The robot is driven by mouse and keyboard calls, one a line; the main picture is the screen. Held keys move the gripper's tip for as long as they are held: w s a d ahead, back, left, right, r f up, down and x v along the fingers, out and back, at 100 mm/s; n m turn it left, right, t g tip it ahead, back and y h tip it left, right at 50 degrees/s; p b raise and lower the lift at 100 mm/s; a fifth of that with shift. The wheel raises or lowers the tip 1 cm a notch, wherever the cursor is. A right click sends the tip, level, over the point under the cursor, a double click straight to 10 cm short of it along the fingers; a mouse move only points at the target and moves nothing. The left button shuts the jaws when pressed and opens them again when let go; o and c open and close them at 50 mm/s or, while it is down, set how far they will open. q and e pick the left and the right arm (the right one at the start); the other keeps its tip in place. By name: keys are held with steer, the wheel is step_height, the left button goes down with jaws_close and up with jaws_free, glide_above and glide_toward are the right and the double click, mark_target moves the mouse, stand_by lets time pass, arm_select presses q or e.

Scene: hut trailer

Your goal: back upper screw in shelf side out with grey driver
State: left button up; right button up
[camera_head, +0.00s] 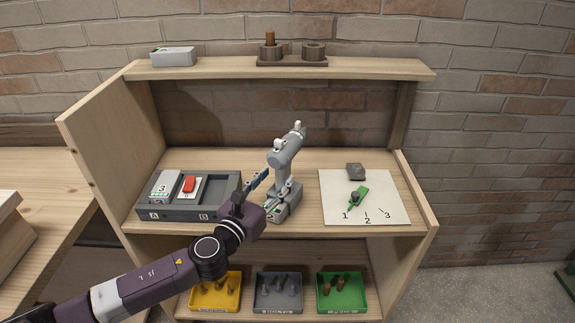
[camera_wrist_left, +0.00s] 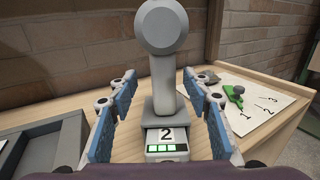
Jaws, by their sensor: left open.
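The grey driver (camera_head: 288,151) stands upright on the middle shelf board, its battery foot on the wood. In the left wrist view the driver (camera_wrist_left: 163,80) is straight ahead, with a battery marked 2 and green bars at its foot. My left gripper (camera_head: 272,186) is at the driver, open. In the wrist view its blue-padded fingers (camera_wrist_left: 160,100) stand on either side of the driver's grip, with gaps showing. The shelf's left side panel (camera_head: 112,155) is in view; I cannot make out its screws clearly. My right gripper is not in view.
A white numbered sheet (camera_head: 390,207) with a green tool (camera_head: 359,198) lies right. Yellow (camera_head: 214,307), grey (camera_head: 278,308) and green (camera_head: 341,308) bins stand below.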

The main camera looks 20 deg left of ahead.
mark_target(280, 177)
arm_select(q)
steer(key=w, duration=0.1)
steer(key=w+d, duration=0.1)
steer(key=w, duration=0.1)
steer(key=shift+p, duration=0.4)
steer(key=shift+w+d+f, duration=0.15)
steer(key=shift+w+d, duration=0.05)
steer(key=shift+w, duration=0.9)
steer(key=shift+s, duration=0.1)
steer(key=shift+c, duration=1)
jaws_close()
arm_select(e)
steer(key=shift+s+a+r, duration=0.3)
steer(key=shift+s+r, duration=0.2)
arm_select(q)
steer(key=shift+r, duration=0.25)
